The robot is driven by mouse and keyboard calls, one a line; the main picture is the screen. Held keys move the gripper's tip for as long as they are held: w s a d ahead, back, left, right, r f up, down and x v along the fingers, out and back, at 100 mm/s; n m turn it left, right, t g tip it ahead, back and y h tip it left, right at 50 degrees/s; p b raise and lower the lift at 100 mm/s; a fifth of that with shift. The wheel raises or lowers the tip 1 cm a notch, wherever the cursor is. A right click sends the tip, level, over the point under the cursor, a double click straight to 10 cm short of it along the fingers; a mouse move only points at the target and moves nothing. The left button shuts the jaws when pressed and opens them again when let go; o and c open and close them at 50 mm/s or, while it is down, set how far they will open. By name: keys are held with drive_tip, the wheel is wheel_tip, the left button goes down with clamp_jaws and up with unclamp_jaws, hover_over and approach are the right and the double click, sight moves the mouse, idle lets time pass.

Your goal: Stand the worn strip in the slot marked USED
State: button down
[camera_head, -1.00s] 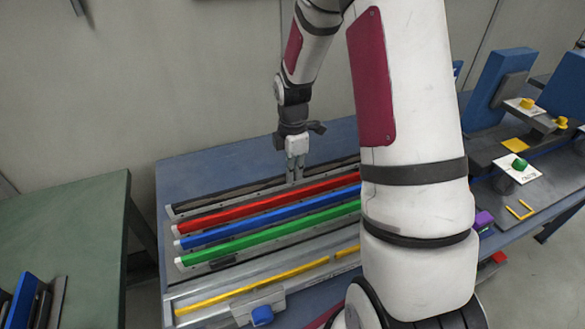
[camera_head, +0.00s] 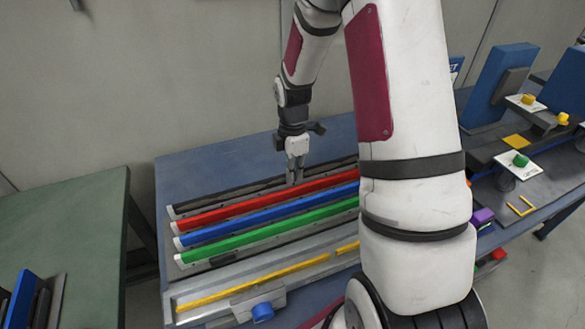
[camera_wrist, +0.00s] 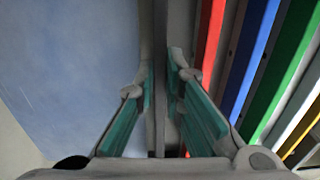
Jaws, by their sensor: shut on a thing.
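A long dark strip (camera_head: 232,194) lies in the rearmost row of the rack on the blue table, behind the red strip. My gripper (camera_head: 295,176) points down at it, near the middle of the row. In the wrist view, my gripper (camera_wrist: 162,78) is shut on the dark strip (camera_wrist: 160,30), which runs away between the two fingertips. The strip still looks level with its row; I cannot tell whether it is lifted. Its right part is hidden behind my arm. I can read no slot marked USED.
Red (camera_head: 250,203), blue (camera_head: 255,217) and green (camera_head: 260,232) strips lie in parallel rows in front. A yellow-lined rail (camera_head: 250,288) is nearer. A green table (camera_head: 70,220) stands left. Blue uprights (camera_head: 500,85) and fixtures with yellow and green knobs stand right.

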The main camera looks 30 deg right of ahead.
drive_tip(key=shift+f, duration=0.6)
drive_tip(key=c, duration=1.6)
unclamp_jaws()
wheel_tip(320, 180, up, 12)
